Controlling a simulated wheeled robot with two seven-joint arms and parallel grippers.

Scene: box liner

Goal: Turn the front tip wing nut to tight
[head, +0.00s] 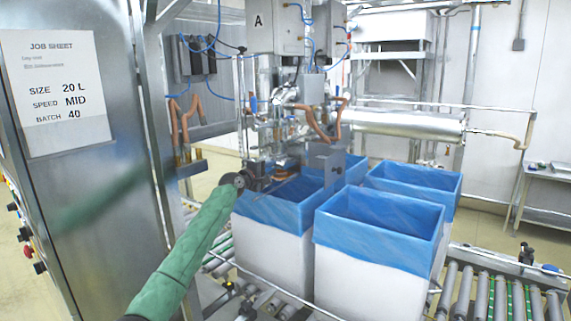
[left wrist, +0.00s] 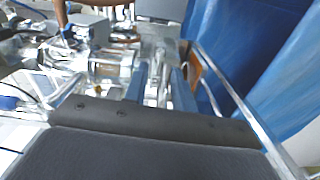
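My left arm, in a green sleeve, reaches from the bottom left of the head view. Its left gripper (head: 270,180) is at the filling machine, just above the near-left lined box. In the left wrist view, two blue-grey fingers (left wrist: 160,88) stand apart, with shiny metal parts between or behind them. I cannot tell whether they touch these parts. A small copper-orange part (head: 285,168) shows by the gripper in the head view. I cannot make out the front tip wing nut for certain; it is small or hidden by the gripper. My right gripper is not in view.
White boxes with blue liners, including the near-left box (head: 272,210) and the front box (head: 375,225), stand close below and right of the gripper. A steel cabinet with a job sheet (head: 55,88) is at the left. A roller conveyor (head: 490,297) is at the lower right.

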